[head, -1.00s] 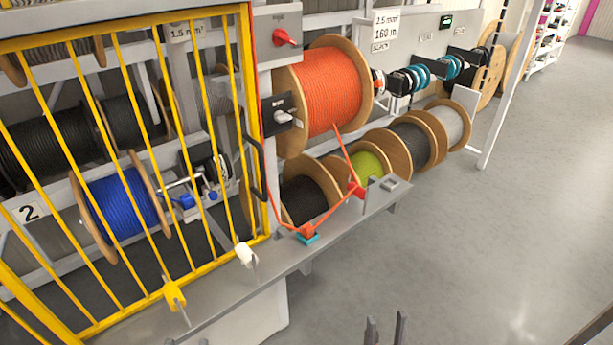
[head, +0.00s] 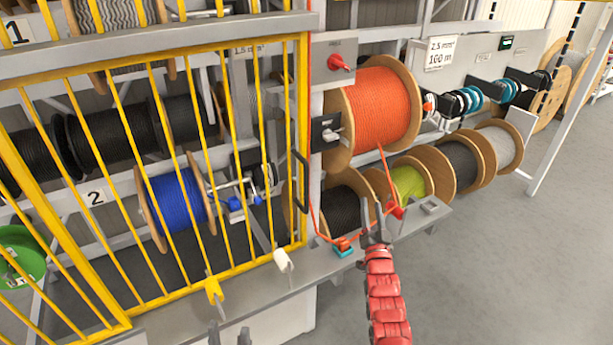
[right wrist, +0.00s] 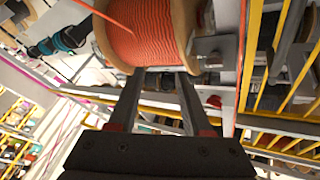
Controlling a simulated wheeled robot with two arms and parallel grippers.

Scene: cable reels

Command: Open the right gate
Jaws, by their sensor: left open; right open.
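The right gate is a yellow barred frame (head: 304,110) on the left of the head view. It looks shut against the grey post. A black bar handle (head: 301,182) stands on its right edge. My right gripper (head: 376,232), on a red arm, is open and empty to the right of and below the handle, in front of the lower reels. In the right wrist view my right gripper (right wrist: 157,85) points towards the orange reel (right wrist: 150,35), with nothing between its fingers. My left gripper (head: 230,338) shows only its fingertips at the bottom edge, below the gate, apart and empty.
A grey ledge (head: 255,290) runs below the gate, with a yellow clip (head: 213,290) and a white one (head: 283,260). An orange cable (head: 322,215) hangs right of the handle. A red knob (head: 338,62) sits on the post. Floor at right is clear.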

